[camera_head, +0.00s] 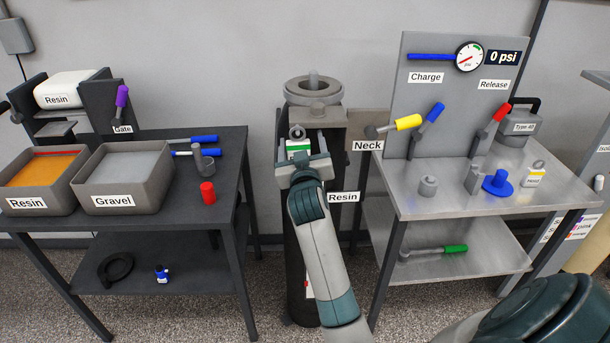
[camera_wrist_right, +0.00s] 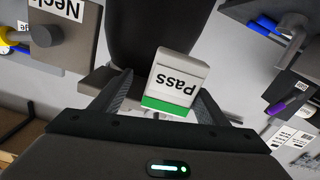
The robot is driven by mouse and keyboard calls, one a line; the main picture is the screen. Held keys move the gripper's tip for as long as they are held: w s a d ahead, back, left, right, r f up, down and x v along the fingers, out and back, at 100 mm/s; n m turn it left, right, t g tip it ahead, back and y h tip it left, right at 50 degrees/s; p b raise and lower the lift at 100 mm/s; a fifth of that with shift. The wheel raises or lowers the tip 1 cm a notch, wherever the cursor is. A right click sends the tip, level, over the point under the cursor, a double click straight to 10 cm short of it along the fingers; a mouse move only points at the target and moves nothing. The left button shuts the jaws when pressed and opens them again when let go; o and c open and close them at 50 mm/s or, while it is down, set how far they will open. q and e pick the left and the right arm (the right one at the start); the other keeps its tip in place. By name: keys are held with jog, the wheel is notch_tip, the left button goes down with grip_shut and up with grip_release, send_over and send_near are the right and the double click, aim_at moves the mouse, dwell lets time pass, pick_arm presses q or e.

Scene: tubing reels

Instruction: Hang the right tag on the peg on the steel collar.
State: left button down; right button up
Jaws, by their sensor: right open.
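A white tag with a green band (camera_head: 298,147) shows upright at the front of the dark column, below the grey collar (camera_head: 328,117). A metal ring (camera_head: 297,131) shows at its top. In the right wrist view the tag (camera_wrist_right: 180,80) reads "Pass" upside down. My right gripper (camera_head: 303,159) is open, with its fingers on either side of the tag and a gap to the left finger. I cannot tell whether the ring sits on a peg. Another tag, white and yellow (camera_head: 534,174), stands on the right bench. My left gripper is not in view.
A yellow-handled lever (camera_head: 406,122) by the Neck sign juts out right of the column. The right bench (camera_head: 450,199) holds fittings and a gauge panel (camera_head: 432,65). The left bench (camera_head: 226,210) holds Resin (camera_head: 63,196) and Gravel (camera_head: 150,201) trays.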

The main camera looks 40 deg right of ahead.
jog(key=b+v, duration=0.4)
jog(key=v, duration=1.1)
jog(key=shift+s, duration=0.3)
jog(key=shift+a, duration=0.1)
